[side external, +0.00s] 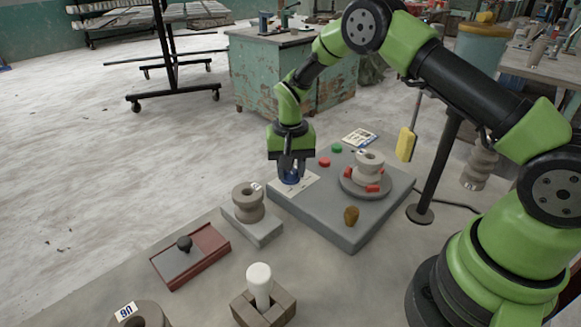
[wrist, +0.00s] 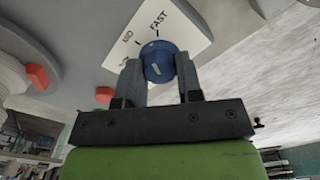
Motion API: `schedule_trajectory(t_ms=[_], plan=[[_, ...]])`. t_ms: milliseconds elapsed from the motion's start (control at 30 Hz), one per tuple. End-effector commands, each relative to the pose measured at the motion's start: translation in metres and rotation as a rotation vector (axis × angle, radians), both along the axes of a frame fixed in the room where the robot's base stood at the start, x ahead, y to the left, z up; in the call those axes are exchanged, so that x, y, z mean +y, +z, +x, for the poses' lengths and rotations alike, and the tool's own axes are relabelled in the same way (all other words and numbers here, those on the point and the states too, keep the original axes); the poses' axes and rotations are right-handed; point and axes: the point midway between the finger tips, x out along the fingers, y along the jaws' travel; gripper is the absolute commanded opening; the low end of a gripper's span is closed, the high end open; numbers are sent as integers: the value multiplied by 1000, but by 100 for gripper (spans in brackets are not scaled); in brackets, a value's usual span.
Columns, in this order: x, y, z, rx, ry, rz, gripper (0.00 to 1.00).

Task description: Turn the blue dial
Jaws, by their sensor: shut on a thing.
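The blue dial (wrist: 158,62) sits on a white label plate (wrist: 185,28) marked with words including MID and FAST. In the wrist view a pale pointer mark shows on the dial's face. My gripper (wrist: 160,82) has one finger on each side of the dial and is shut on it. In the side external view my gripper (side external: 291,172) points down over the dial (side external: 291,178), and its fingers cover much of the dial. The plate (side external: 308,187) lies on the left corner of a grey base (side external: 345,228).
On the base are a turntable (side external: 352,188) with a grey clay piece and red blocks, a green button (side external: 336,148), a red button (side external: 324,162) and a brown knob (side external: 351,215). A spool-shaped clay piece (side external: 248,203) stands left.

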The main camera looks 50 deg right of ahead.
Motion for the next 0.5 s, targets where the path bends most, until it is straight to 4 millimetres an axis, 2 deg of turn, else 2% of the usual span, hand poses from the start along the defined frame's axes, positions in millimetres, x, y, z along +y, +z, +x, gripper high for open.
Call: schedule_trajectory(t_ms=[200, 500], plan=[[0, 1, 0, -1, -158, 0, 10], [0, 1, 1, -1, -285, 0, 10]])
